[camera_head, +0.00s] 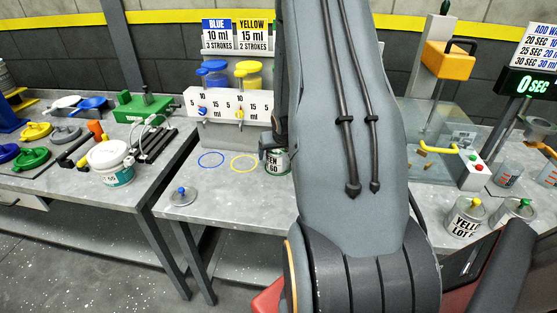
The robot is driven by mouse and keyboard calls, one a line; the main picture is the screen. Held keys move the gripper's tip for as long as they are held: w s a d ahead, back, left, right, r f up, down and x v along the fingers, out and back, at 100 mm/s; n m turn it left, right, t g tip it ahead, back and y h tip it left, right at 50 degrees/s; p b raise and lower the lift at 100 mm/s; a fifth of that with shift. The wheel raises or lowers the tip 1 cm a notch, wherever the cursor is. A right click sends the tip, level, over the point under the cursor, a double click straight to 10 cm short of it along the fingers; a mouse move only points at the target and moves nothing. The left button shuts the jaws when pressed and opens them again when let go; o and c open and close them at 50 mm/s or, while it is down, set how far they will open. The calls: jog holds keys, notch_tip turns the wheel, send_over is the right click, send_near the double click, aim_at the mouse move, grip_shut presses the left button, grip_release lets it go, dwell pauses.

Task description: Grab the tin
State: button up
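A small tin (278,166) with a green label band and partly hidden lettering ending in "EN" and "60" stands on the grey workbench, right of the yellow ring. My arm hides its right side. My gripper (267,151) shows only as a dark part at the tin's upper left, mostly hidden behind my arm. I cannot tell whether it touches the tin, or whether it is open or shut. Two more tins stand at the right: one with a yellow knob and "YELLO" label (465,219), and one with a green knob (511,217).
A blue ring (211,160) and a yellow ring (244,163) mark the bench. A metal lid with blue knob (182,196) lies at its front left. Behind is a dispenser (229,107). The left bench holds a white pail (109,164). A glass tank (437,137) stands right.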

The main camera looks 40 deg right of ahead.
jog(key=c, duration=1.7)
jog(key=shift+o, duration=0.2)
jog(key=shift+r, duration=0.3)
